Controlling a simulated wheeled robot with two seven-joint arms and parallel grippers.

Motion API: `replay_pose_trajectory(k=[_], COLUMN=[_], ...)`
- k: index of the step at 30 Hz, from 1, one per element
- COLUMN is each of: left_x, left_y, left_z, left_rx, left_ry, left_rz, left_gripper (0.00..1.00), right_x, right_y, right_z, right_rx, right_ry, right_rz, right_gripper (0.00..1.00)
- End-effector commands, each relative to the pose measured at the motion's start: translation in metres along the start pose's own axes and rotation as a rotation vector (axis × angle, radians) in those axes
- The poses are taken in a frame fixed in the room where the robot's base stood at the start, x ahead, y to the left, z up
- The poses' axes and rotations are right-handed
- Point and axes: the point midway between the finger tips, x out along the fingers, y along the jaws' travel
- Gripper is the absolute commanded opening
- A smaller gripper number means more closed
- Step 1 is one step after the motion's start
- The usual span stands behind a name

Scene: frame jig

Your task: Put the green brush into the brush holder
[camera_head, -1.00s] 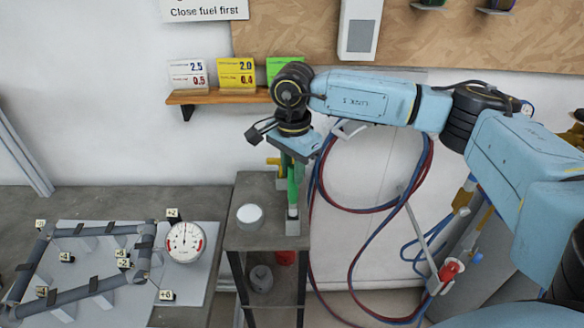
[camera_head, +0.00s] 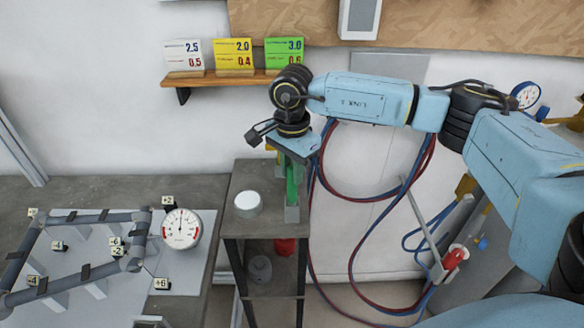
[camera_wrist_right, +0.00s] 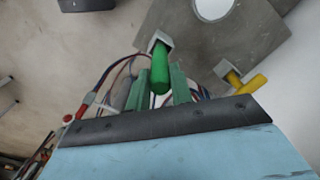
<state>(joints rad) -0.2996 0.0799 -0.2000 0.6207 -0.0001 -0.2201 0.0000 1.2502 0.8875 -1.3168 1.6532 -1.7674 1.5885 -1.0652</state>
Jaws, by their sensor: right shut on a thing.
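The green brush (camera_head: 292,184) stands roughly upright over the small grey stand, and its handle also shows in the right wrist view (camera_wrist_right: 160,82). My right gripper (camera_head: 287,164) is shut on the brush; its two green fingers (camera_wrist_right: 160,92) flank the handle in the wrist view. The brush's lower end meets the small grey square brush holder (camera_head: 292,214), which also shows in the wrist view (camera_wrist_right: 160,42). The brush is in line with the holder's opening, but I cannot tell how deep it sits. My left gripper is not in view.
A yellow brush (camera_wrist_right: 252,84) sits in a second grey holder (camera_wrist_right: 229,71) beside the first. Red and blue hoses (camera_head: 352,205) hang at the right. A pipe frame and gauge (camera_head: 182,228) lie left.

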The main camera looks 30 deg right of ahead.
Motion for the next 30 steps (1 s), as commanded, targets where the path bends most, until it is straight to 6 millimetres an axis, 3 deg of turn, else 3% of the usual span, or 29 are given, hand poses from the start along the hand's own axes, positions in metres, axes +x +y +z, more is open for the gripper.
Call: replay_pose_trajectory(k=[30], left_x=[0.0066], left_y=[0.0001], left_z=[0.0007], left_rx=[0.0], left_ry=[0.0], left_rz=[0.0], left_gripper=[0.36], right_x=[0.008], right_y=[-0.0003], right_z=[0.0001], right_rx=[0.0], right_ry=[0.0], right_rz=[-0.001], right_gripper=[0.0])
